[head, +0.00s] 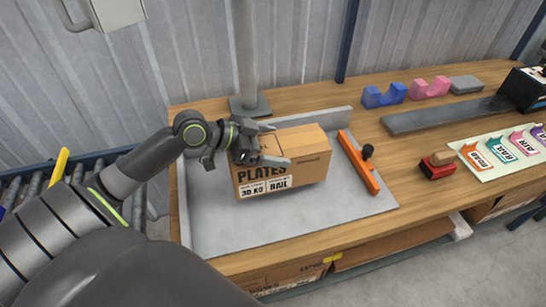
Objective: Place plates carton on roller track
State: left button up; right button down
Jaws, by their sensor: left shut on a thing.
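The plates carton (302,169) is a brown box with "PLATES", "30 KG" and "RAIL" printed on its front. It is over the grey tray (330,215) on the wooden bench; I cannot tell whether it touches the tray. My left gripper (268,148) is shut on the carton's left end, with one finger across its front and one at the back. Part of the roller track (12,190) shows at the far left, behind my left arm. My right gripper is not in view.
An orange bar with a black knob (360,165) lies at the tray's right side. A metal post (245,60) stands behind it. To the right are blue (384,96) and pink (430,88) holders, a red stamp (437,165) and coloured label cards (500,150). Cartons sit under the bench.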

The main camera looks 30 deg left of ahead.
pick_arm(q)
jog(key=shift+f, duration=1.9)
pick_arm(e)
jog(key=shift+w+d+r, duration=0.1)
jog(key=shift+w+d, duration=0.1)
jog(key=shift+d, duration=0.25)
pick_arm(q)
jog(key=shift+f, duration=0.15)
jog(key=o, duration=1.8)
jog(key=shift+c, duration=0.2)
